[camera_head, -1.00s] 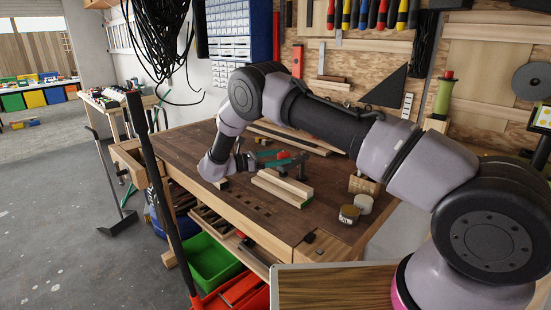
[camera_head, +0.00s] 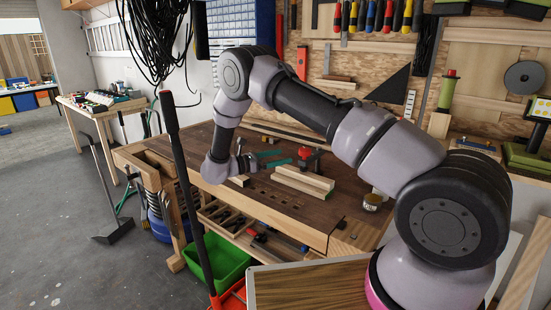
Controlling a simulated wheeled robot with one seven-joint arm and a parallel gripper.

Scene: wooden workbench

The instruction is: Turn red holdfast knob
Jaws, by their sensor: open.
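The red holdfast knob (camera_head: 304,152) sits on top of a dark holdfast on the workbench, behind the light wood blocks. My gripper (camera_head: 247,163) is low over the bench, left of the red knob and apart from it. The jaws look small and dark at this distance; they are open, with nothing seen between them. My wrist hides part of the bench's left side.
The wooden workbench (camera_head: 268,209) carries stacked light wood blocks (camera_head: 303,182), a small wood block (camera_head: 240,181) and teal tools (camera_head: 274,162). A small jar (camera_head: 372,202) stands at the right. A green bin (camera_head: 226,262) is below.

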